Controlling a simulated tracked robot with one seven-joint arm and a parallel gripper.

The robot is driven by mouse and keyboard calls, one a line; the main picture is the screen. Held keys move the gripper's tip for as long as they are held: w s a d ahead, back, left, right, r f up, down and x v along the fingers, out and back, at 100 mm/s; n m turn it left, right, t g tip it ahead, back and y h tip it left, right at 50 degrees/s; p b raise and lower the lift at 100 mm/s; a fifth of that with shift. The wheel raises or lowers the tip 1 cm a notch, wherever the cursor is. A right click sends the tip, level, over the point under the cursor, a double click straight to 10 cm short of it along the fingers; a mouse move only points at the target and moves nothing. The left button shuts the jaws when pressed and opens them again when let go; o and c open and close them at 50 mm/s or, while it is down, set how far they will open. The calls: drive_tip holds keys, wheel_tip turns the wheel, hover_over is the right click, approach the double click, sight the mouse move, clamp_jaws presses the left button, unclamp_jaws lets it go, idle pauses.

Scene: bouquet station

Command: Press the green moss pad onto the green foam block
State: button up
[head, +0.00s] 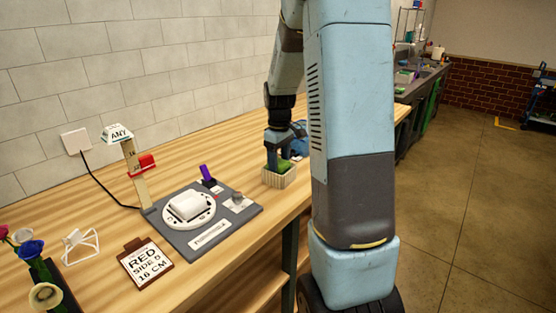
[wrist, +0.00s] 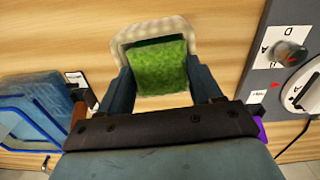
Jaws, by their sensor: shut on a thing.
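The green moss pad (wrist: 160,68) is a textured green square between the two blue fingers of my gripper (wrist: 158,75) in the wrist view. My gripper is shut on it. In the head view my gripper (head: 277,158) points down at a cream ribbed container (head: 279,180), and a little of the moss pad (head: 284,164) shows there. The container's rim (wrist: 122,42) surrounds the pad in the wrist view.
A grey station board (head: 231,218) with a white round dial and a purple piece (head: 207,175) lies left of the container. A sign reading "RED SIDE 6 10 CM" (head: 145,262) and flowers (head: 32,250) are further left. A blue item (wrist: 40,105) is beside my gripper. Bare wood lies between.

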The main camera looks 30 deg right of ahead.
drive_tip(key=o, duration=1.2)
drive_tip(key=shift+w+r, duration=0.1)
drive_tip(key=shift+r, duration=2.9)
drive_tip(key=shift+a+r, duration=0.1)
drive_tip(key=s+a+r+m+t, duration=0.2)
drive_tip(key=s+a+r+t, duration=0.1)
drive_tip(key=s+a+r, duration=0.65)
drive_tip(key=s+a+r+m+t, duration=0.1)
drive_tip(key=s+a, duration=0.1)
drive_tip(key=s, duration=0.6)
drive_tip(key=s+a+r+m+t, duration=0.1)
drive_tip(key=s+a+r+m, duration=0.1)
drive_tip(key=s, duration=0.6)
drive_tip(key=shift+m+t, duration=0.3)
drive_tip(key=shift+c, duration=0.3)
